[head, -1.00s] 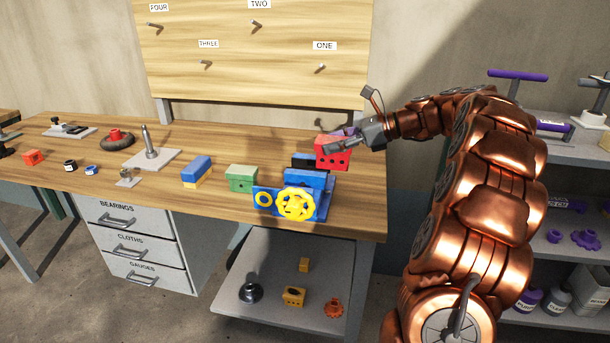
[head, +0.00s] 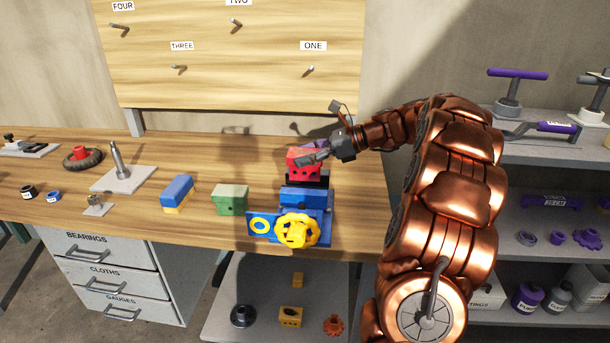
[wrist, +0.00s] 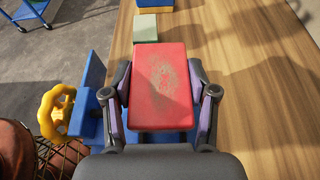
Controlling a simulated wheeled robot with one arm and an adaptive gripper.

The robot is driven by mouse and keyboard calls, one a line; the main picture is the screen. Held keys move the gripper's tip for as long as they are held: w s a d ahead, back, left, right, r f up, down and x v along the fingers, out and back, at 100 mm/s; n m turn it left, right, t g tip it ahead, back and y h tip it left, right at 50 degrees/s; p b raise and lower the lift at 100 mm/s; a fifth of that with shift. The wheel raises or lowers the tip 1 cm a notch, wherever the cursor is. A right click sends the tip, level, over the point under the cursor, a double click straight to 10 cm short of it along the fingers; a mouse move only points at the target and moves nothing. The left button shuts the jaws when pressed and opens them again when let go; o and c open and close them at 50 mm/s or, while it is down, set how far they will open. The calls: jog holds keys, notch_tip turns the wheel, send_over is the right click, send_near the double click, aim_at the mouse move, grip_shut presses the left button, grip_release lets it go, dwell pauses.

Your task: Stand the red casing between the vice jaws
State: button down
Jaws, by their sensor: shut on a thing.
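The red casing (head: 304,163) is a block with dark holes in its side. My gripper (head: 312,158) is shut on it, and the wrist view shows a finger on each side of the casing (wrist: 161,88). The blue vice (head: 302,199) with its yellow handwheel (head: 297,229) stands at the bench's front edge. In the head view the casing appears above and behind the vice's front jaw, near the dark rear part. I cannot tell whether it touches the vice. In the wrist view the casing hides most of the vice, with the handwheel (wrist: 56,111) at left.
A green block (head: 229,200) and a blue-and-yellow block (head: 176,192) stand left of the vice. A plate with an upright post (head: 122,178) is farther left. A pegboard (head: 230,60) rises behind the bench. Bench right of the vice is clear.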

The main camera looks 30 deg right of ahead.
aim_at(307, 172)
jog(key=shift+f, duration=2.5)
jog(key=shift+f, duration=0.2)
jog(key=shift+c, duration=1.6)
grip_release()
jog(key=shift+r, duration=0.15)
jog(key=v, duration=1.2)
